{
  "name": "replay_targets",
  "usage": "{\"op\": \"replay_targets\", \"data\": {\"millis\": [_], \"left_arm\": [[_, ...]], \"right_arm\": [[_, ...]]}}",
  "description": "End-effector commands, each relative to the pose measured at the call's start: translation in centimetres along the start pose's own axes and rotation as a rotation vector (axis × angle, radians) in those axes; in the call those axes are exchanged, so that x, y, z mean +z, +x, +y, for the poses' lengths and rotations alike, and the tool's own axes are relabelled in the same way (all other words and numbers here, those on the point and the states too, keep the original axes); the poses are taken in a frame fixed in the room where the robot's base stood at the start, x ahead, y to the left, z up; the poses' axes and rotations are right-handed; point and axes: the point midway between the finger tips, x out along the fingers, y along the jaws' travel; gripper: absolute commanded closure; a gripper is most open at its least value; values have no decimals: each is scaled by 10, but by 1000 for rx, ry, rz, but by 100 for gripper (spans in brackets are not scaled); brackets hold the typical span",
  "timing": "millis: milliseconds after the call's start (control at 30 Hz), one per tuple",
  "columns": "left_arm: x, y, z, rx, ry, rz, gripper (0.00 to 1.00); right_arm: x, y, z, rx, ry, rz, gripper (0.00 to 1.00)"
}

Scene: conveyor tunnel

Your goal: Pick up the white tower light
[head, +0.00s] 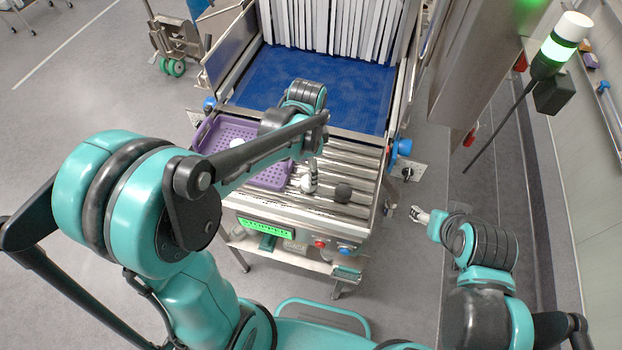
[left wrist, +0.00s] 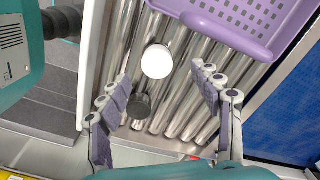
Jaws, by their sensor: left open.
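A white round-topped piece (left wrist: 156,61), seen from above, stands on the metal rollers and matches the white tower light. In the head view it is mostly hidden by my left gripper (head: 309,182). My right gripper (head: 419,214) is right of the conveyor, away from the rollers, too small to read.
A purple perforated tray (left wrist: 222,35) lies beside the white piece, on the conveyor's left in the head view. The blue belt (head: 300,85) leads to white strip curtains. A lit green-and-white signal light (head: 562,45) is mounted at upper right. The conveyor's display (head: 265,227) reads STOPPED.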

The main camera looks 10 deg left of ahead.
Motion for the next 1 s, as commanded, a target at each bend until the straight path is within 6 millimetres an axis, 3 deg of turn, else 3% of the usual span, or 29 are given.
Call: {"op": "replay_targets", "data": {"millis": [400, 700, 767, 900, 1000], "left_arm": [[0, 59, 3, -1, -3, 1, 35], [0, 64, 3, -2, -3, 1, 35], [0, 63, 3, -2, -3, 1, 49], [0, 63, 3, -2, -3, 1, 85], [0, 63, 3, -2, -3, 1, 89]], "right_arm": [[7, 10, 0, 0, 0, 0, 39], [7, 10, 0, 0, 0, 0, 39], [7, 10, 0, 0, 0, 0, 39], [7, 10, 0, 0, 0, 0, 39], [7, 10, 0, 0, 0, 0, 39]]}}
